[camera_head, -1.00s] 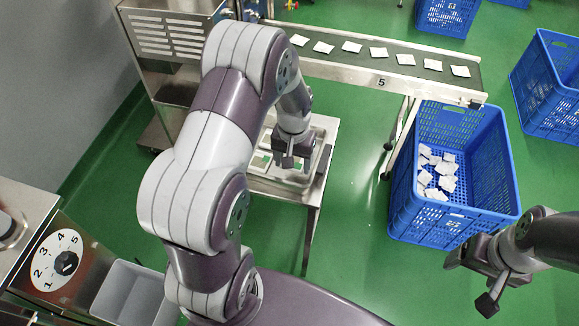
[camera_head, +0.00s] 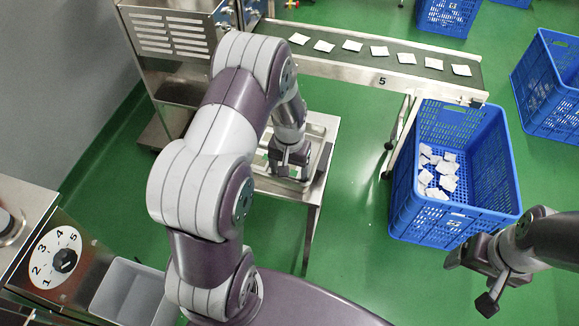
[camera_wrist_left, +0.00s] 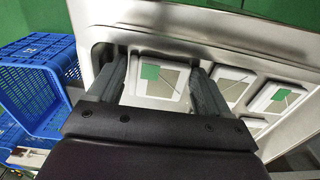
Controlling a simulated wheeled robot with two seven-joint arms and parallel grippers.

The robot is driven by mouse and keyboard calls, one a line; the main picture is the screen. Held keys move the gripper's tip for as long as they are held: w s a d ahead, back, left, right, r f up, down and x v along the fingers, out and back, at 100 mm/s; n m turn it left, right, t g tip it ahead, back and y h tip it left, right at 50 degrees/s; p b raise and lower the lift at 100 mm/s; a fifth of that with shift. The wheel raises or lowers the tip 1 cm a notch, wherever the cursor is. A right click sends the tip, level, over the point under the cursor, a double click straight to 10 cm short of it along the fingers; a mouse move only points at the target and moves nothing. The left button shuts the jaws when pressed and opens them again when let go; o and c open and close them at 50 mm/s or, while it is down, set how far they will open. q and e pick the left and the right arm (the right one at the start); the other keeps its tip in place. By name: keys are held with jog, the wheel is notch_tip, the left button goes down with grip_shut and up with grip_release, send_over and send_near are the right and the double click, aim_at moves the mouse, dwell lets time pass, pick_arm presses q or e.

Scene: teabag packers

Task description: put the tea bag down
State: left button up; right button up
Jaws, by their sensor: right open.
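My left gripper (camera_wrist_left: 158,85) reaches down into the metal tray (camera_wrist_left: 245,35) on the small stand. In the wrist view its dark fingers lie flush along both sides of a white tea bag (camera_wrist_left: 172,90) with a green label. I cannot tell whether the bag rests on the tray floor. Other tea bags (camera_wrist_left: 275,101) with green labels lie to its right. In the head view the left gripper (camera_head: 289,172) hides the bag, and the tray's rim (camera_head: 318,130) shows around it. My right gripper (camera_head: 484,283) is open and empty beside the blue crate.
A blue crate (camera_head: 496,190) with several white packets stands right of the stand. A conveyor (camera_head: 480,85) carrying several white packets runs behind. A numbered dial (camera_head: 52,262) and a grey bin (camera_head: 125,292) are at the lower left. Green floor separates stand and crate.

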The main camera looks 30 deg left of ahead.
pick_arm(q)
notch_tip(320, 180, up, 12)
jog(key=p, duration=0.2)
jog(key=s+d+r+m, duration=0.1)
jog(key=s+d+r, duration=0.1)
jog(key=s+d, duration=0.2)
jog(key=s+d+r+m+t, duration=0.1)
jog(key=s+d, duration=0.2)
jog(key=s, duration=0.5)
jog(key=shift+d+r, duration=0.35)
jog(key=shift+r, duration=0.05)
notch_tip(320, 180, up, 10)
jog(key=p, duration=1)
jog(key=shift+r, duration=0.25)
